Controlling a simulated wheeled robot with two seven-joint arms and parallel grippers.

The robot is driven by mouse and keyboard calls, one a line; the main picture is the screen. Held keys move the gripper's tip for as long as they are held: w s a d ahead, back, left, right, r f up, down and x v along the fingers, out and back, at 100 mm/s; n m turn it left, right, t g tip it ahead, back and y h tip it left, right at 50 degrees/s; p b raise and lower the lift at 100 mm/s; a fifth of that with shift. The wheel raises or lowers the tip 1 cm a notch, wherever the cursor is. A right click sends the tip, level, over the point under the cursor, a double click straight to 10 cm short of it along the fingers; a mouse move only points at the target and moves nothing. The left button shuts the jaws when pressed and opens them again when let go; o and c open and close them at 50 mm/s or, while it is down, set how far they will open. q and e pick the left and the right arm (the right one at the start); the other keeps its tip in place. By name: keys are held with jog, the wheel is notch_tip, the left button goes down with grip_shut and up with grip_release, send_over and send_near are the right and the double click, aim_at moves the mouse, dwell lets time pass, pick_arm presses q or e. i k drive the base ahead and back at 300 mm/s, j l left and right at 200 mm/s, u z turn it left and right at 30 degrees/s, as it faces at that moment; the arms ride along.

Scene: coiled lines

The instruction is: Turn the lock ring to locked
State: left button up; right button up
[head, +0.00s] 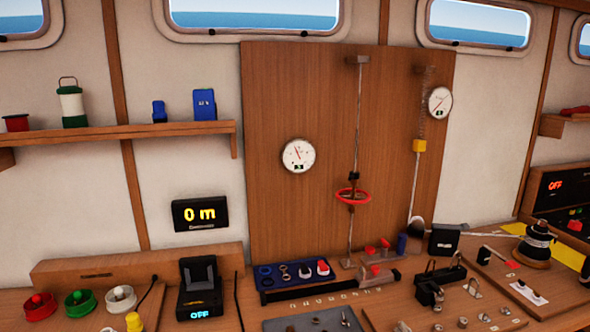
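A red ring (353,195) sits around a thin vertical rod (357,120) in front of the wooden wall panel. I cannot tell whether it is the lock ring, and no locked or unlocked mark on it is readable. A small blue tray (268,283) below holds several ring-shaped parts and a red-and-white piece (323,267). Neither of my grippers shows in the head view.
The bench carries red (40,305), green (80,303) and white (121,298) spools at left and a black device (200,290) reading OFF. A black winch-like drum (538,240) stands at right. Small metal fittings crowd the front right.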

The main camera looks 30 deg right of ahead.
aim_at(354, 176)
jog(key=z, duration=1.3)
